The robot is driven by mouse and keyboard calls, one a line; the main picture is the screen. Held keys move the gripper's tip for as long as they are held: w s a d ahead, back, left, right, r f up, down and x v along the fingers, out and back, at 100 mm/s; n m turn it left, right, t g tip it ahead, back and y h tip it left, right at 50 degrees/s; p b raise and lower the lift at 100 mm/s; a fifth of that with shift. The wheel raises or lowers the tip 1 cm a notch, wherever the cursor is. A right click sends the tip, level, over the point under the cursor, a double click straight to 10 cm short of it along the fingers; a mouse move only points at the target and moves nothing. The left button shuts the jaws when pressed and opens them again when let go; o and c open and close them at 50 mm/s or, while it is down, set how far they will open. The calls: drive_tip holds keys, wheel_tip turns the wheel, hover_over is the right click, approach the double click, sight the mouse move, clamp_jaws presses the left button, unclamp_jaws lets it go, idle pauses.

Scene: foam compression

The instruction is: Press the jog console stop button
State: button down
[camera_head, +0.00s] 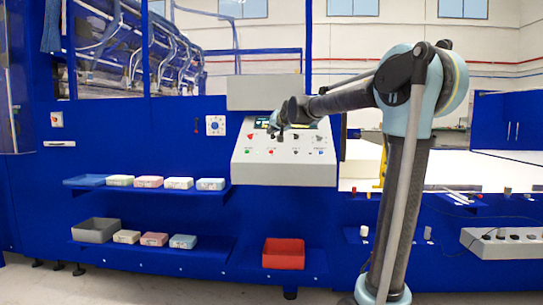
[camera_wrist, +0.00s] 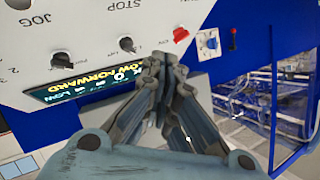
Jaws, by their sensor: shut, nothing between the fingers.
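The jog console (camera_head: 285,172) is a light grey sloping panel at the centre of the head view. In its lower row is a small red button (camera_head: 271,151), between a green button (camera_head: 247,151) and a black knob (camera_head: 295,152). In the wrist view the panel (camera_wrist: 90,25) appears turned over. Its STOP label (camera_wrist: 123,4) is at the top edge, with the button itself out of frame. My gripper (camera_head: 277,132) is shut and empty, in front of the panel above the lower row. In the wrist view its fingertips (camera_wrist: 160,66) are together near the display.
The console's lit display (camera_wrist: 85,80), black knobs (camera_wrist: 127,45) and a red control (camera_wrist: 180,35) lie close to my fingers. Shelves with pale and pink blocks (camera_head: 178,183), a grey bin (camera_head: 96,230) and a red bin (camera_head: 283,253) stand left and below.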

drive_tip(key=shift+f, duration=0.1)
drive_tip(key=shift+w+d+f, duration=0.1)
drive_tip(key=shift+w+f, duration=0.65)
drive_tip(key=shift+f, duration=0.5)
drive_tip(key=shift+w+a+f, duration=0.1)
drive_tip(key=shift+w+f, duration=0.7)
drive_tip(key=shift+f, duration=0.4)
drive_tip(key=shift+w+d+f, duration=0.1)
drive_tip(key=shift+w+f, duration=0.65)
drive_tip(key=shift+f, duration=0.5)
drive_tip(key=shift+w+f, duration=0.35)
drive_tip(key=shift+f, duration=0.3)
drive_tip(key=shift+r, duration=0.1)
drive_tip(key=shift+s+r, duration=0.45)
drive_tip(key=shift+r, duration=0.15)
drive_tip(key=shift+r, duration=0.1)
drive_tip(key=s+r, duration=0.1)
drive_tip(key=r, duration=0.1)
drive_tip(key=s+r, duration=0.1)
drive_tip(key=r, duration=0.1)
drive_tip(key=shift+s, duration=0.3)
idle(0.4)
idle(0.4)
